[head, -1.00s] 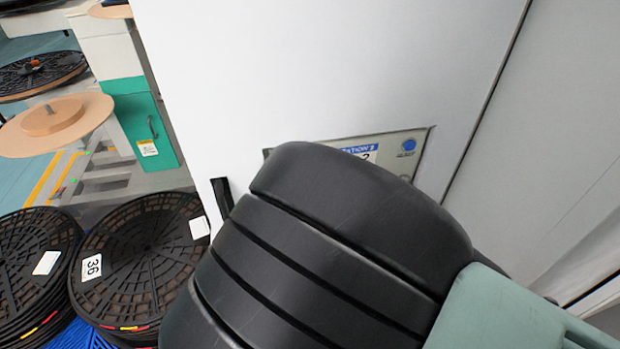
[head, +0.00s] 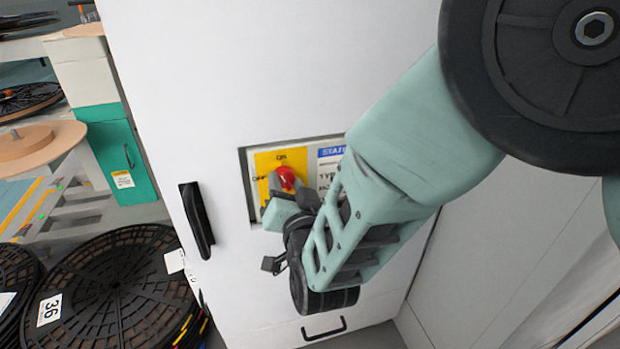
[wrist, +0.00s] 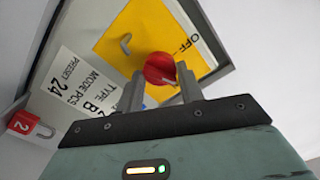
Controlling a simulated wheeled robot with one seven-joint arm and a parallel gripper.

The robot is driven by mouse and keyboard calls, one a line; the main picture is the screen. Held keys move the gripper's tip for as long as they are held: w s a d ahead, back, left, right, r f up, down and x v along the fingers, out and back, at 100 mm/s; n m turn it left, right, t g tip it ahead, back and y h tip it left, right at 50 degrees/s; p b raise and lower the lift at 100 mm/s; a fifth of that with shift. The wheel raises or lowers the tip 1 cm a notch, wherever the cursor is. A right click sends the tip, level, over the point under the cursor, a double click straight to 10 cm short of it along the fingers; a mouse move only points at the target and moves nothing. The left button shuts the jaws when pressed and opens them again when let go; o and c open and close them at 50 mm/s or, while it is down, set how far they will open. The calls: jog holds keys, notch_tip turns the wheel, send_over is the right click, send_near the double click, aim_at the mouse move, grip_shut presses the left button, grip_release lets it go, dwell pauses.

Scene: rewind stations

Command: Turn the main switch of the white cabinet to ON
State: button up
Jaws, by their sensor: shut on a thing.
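The white cabinet (head: 300,70) fills the middle of the head view. A recessed panel in its door has a yellow plate (head: 264,162) marked ON at the top and OFF at the left. The red switch knob (head: 287,177) sits on this plate; it also shows in the wrist view (wrist: 159,66). My gripper (head: 284,186) reaches it from below right. In the wrist view my gripper's two fingers (wrist: 160,82) are on either side of the knob, shut on it. The knob's exact pointing is unclear, as the fingers cover part of it.
A black door handle (head: 197,220) stands left of the panel, and another handle (head: 324,329) is low on the cabinet. Black reels (head: 115,290) are stacked at lower left. My arm covers the panel's right part.

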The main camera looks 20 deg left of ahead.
jog(key=m+b, duration=0.2)
jog(key=b, duration=0.1)
jog(key=shift+f+m, duration=0.3)
jog(key=shift+r+m+b, duration=0.15)
jog(key=shift+m+b, duration=0.75)
jog(key=shift+b, duration=0.15)
jog(key=o, duration=1)
jog(key=shift+r, duration=0.1)
jog(key=b+v, duration=0.1)
jog(key=v, duration=1.6)
jog(key=shift+s, duration=0.25)
